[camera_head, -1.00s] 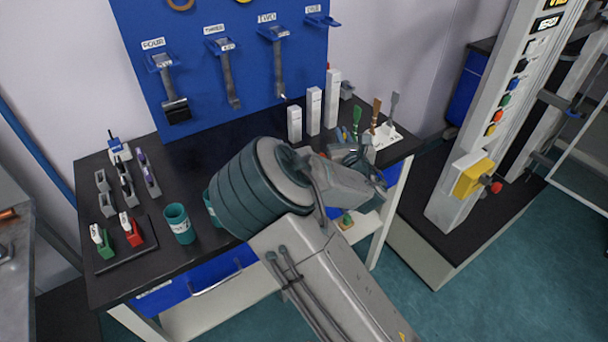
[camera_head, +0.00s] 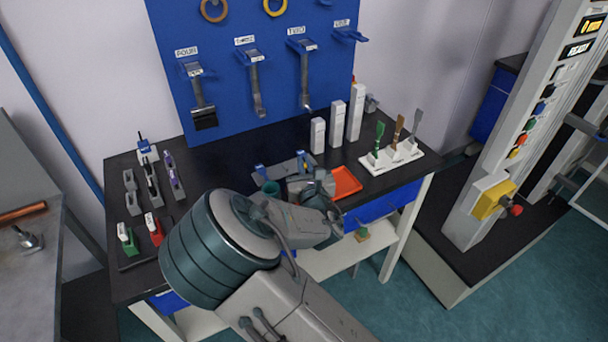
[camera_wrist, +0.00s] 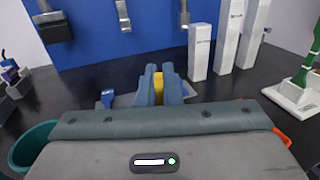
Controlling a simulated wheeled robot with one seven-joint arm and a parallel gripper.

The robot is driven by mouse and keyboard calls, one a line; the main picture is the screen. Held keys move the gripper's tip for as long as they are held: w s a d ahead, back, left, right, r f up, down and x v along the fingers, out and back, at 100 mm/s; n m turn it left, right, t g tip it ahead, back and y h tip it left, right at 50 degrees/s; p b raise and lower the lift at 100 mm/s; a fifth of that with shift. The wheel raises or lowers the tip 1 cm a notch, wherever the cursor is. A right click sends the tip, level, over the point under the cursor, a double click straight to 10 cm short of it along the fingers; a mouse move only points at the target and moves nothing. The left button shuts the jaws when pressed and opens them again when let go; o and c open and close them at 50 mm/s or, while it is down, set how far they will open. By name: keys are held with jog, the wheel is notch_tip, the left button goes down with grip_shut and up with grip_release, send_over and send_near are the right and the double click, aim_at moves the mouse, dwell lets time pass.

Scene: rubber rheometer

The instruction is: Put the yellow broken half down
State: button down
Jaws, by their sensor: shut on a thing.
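The yellow broken half (camera_wrist: 158,88) shows in the wrist view as a narrow yellow strip between the two blue-grey fingers of my gripper (camera_wrist: 160,72). My gripper is shut on it, over the black bench top. Most of the piece is hidden by the fingers, and I cannot tell whether it touches anything below. In the head view my arm hides the fingertips and the yellow half.
An orange-red tray (camera_head: 345,183) lies right of my gripper. White blocks (camera_head: 337,128) and a white holder with colored tools (camera_head: 395,155) stand behind. A teal cup (camera_wrist: 35,145) is at left in the wrist view. Small racks (camera_head: 152,180) stand on the bench's left.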

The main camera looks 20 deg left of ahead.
jog(key=shift+f, duration=2.05)
jog(key=shift+f, duration=0.1)
jog(key=shift+f, duration=0.15)
jog(key=c, duration=1.6)
grip_release()
jog(key=shift+r, duration=0.2)
jog(key=b+v, duration=0.1)
jog(key=v, duration=1.1)
jog(key=shift+b, duration=0.4)
jog(key=shift+s, duration=0.1)
